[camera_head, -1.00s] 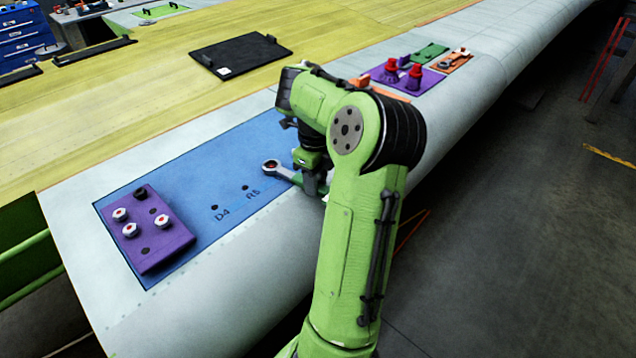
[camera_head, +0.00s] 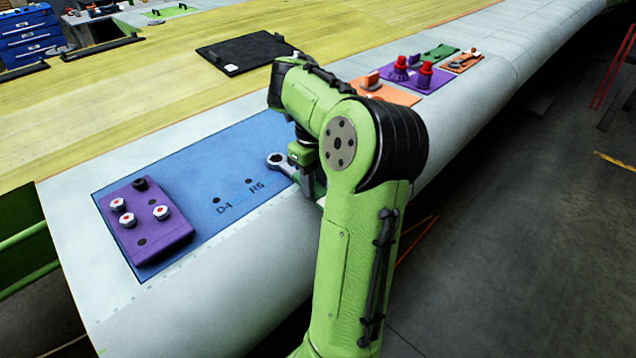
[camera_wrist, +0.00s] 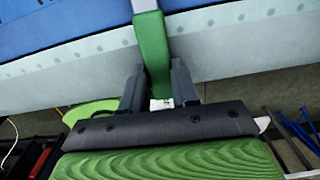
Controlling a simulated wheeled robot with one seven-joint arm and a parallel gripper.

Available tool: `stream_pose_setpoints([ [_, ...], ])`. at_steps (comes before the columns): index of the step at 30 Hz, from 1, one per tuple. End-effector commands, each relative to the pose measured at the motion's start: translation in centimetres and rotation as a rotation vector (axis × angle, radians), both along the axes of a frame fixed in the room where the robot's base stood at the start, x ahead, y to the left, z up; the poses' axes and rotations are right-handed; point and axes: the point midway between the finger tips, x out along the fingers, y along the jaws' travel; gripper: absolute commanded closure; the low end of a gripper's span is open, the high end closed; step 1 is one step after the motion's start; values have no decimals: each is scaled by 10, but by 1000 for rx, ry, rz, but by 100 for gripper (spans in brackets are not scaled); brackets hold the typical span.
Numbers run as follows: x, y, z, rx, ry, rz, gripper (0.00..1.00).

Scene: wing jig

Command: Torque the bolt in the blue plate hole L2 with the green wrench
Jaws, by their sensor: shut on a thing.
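My gripper (camera_wrist: 158,88) is shut on the green wrench, whose green handle (camera_wrist: 151,50) runs up between the two fingers in the wrist view. In the head view the wrench's grey ring end (camera_head: 277,161) points left, over the blue plate (camera_head: 215,155). The blue plate shows two dark holes with the labels D4 and R5 or similar. Hole L2 and its bolt are not visible; my arm hides the right part of the plate.
A purple block (camera_head: 148,228) with white-and-red bolts and a black one sits on the plate's left end. A black tray (camera_head: 245,53) lies on the yellow surface. Orange (camera_head: 385,92) and purple (camera_head: 412,80) tool holders stand beyond my arm.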

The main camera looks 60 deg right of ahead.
Motion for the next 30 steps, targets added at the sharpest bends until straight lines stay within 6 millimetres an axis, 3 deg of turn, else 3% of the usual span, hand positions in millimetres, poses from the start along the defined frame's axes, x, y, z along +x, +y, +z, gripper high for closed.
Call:
stream_pose_setpoints([
  [30, 4, 13, 0, -3, -1, -96, 100],
])
